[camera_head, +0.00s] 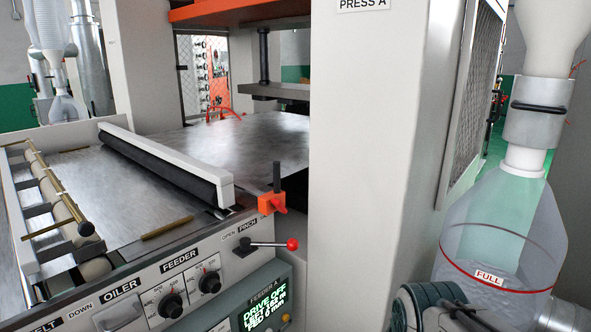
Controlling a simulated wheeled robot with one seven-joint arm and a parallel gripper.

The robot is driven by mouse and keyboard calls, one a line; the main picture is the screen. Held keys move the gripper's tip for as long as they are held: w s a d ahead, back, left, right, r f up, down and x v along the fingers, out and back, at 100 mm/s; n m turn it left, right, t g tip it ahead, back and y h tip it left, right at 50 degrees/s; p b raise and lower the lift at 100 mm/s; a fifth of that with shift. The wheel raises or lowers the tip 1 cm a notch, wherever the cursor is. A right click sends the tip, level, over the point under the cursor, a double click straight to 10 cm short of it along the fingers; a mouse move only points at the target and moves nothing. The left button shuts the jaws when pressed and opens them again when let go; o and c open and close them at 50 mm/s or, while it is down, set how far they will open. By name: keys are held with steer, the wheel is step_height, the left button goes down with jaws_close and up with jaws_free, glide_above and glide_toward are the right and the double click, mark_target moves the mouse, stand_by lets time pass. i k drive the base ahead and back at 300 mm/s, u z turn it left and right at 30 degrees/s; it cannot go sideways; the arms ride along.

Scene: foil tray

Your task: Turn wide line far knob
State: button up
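Two black round knobs sit on the slanted feeder panel (190,262) at the lower left: a left knob (172,305) and a right knob (210,281), each with a printed scale. No label reading "wide line" is legible, and I cannot tell whether either is the far knob. My gripper is not clearly in view. A grey and teal jointed part at the bottom right edge may be my arm, but no fingers show there.
A lever with a red ball (292,244) sticks out beside the pinch label. A lit display (264,308) reads "DRIVE OFF". A wide pale press column (375,170) stands in the middle. A clear container (505,235) marked "FULL" stands at the right.

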mark_target(170, 307)
steer(key=u, duration=1.4)
